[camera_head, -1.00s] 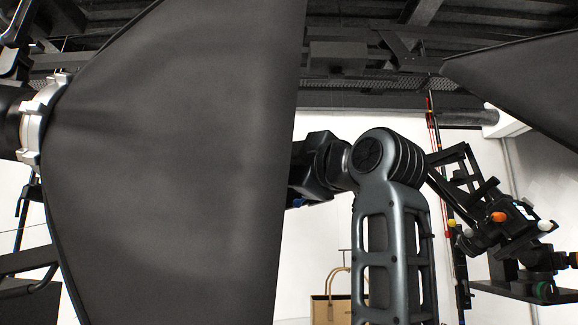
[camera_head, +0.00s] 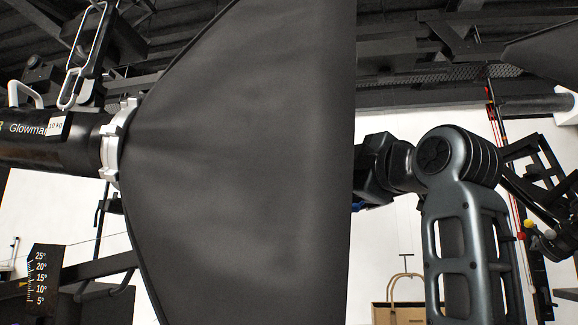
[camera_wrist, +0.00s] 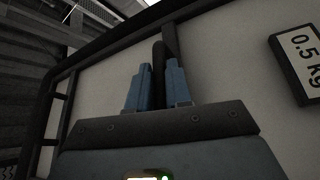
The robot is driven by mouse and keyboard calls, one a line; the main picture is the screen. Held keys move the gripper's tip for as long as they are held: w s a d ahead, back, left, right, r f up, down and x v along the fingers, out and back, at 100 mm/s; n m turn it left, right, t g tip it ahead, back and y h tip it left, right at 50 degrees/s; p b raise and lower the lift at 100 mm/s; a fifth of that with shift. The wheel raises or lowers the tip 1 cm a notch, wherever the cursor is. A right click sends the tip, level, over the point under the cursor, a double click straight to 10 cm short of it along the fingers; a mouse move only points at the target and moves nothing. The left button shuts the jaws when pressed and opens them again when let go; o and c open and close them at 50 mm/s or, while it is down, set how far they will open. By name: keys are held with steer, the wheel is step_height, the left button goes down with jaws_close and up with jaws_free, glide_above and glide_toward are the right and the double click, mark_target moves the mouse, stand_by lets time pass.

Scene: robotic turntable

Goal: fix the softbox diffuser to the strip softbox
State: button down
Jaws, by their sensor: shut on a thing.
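The strip softbox (camera_head: 240,150) is a large black fabric hood that fills the middle of the head view. Its narrow end joins a silver ring (camera_head: 115,143) on a black light. In the wrist view, the softbox diffuser (camera_wrist: 225,75) is a pale panel with dark edges and bars, with a "0.5 kg" label at right. My gripper (camera_wrist: 158,85) has blue fingers shut on a dark upright part of the diffuser. In the head view, my arm stands right of the softbox's wide edge. The gripper's fingertips and the diffuser are hidden there, so contact with the softbox cannot be told.
The black light body (camera_head: 55,140) is at left, with an angle scale (camera_head: 38,285) below it. Another dark panel (camera_head: 545,50) hangs at upper right. Dark beams cross the ceiling.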

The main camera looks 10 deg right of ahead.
steer(key=shift+a+r, duration=0.1)
steer(key=shift+a, duration=0.1)
steer(key=c, duration=1.2)
jaws_free()
steer(key=shift+o, duration=1.2)
steer(key=shift+d, duration=0.1)
